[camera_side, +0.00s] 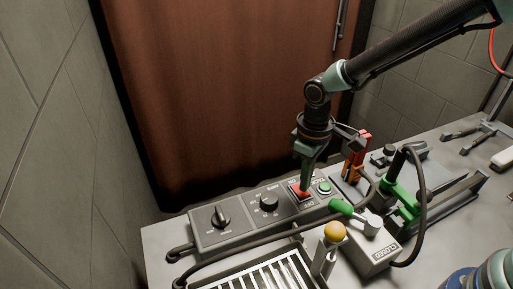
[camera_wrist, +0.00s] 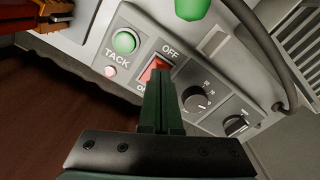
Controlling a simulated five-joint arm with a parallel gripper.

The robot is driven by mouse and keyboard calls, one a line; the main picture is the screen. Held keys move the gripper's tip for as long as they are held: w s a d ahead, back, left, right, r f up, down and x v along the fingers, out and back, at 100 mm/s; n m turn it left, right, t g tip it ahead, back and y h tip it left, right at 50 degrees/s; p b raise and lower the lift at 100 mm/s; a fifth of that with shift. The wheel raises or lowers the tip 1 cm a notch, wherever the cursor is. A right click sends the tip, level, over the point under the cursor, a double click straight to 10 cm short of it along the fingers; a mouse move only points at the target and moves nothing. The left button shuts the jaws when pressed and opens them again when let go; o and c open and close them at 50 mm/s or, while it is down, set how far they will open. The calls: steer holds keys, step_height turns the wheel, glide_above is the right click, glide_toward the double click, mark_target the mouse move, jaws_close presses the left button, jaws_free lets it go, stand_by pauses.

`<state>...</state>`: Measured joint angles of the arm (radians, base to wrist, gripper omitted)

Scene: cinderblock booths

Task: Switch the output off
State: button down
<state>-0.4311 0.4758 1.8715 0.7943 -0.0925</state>
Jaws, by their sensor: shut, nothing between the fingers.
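The output switch is a red rocker (camera_side: 296,192) on the grey control box (camera_side: 240,228). In the wrist view the red rocker (camera_wrist: 152,68) has an OFF label at its upper end and a partly hidden ON label at its lower end. My gripper (camera_side: 304,191) points down with its tips at the rocker. In the wrist view my gripper (camera_wrist: 160,72) is shut and empty, its tips over the rocker's right part. I cannot tell whether they touch it or which end is pressed in.
The green TACK button (camera_wrist: 125,41) and a small pale lamp (camera_wrist: 110,72) are beside the rocker. Two black knobs (camera_side: 269,203) (camera_side: 221,217) are to its left. A green-handled lever (camera_side: 341,208), a dark cable (camera_side: 250,246) and orange-handled pliers (camera_side: 354,160) are close by.

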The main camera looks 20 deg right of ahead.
mark_target(303, 193)
steer(key=shift+f, duration=0.9)
stand_by(0.8)
steer(key=shift+r, duration=3.5)
steer(key=s+d+r+m+t, duration=0.1)
steer(key=s+d+r+m, duration=0.1)
steer(key=d+r, duration=0.2)
steer(key=s+d+r+m+t, duration=0.1)
steer(key=s+d+r+t, duration=0.1)
steer(key=d, duration=0.5)
steer(key=s+d+r+m+t, duration=0.2)
steer(key=s+d+r, duration=0.2)
steer(key=d+r, duration=0.1)
steer(key=shift+d+r+m, duration=0.15)
steer(key=shift+r+m, duration=0.15)
steer(key=shift+r, duration=0.4)
steer(key=shift+s+d+t, duration=0.3)
steer(key=shift+s+d, duration=0.15)
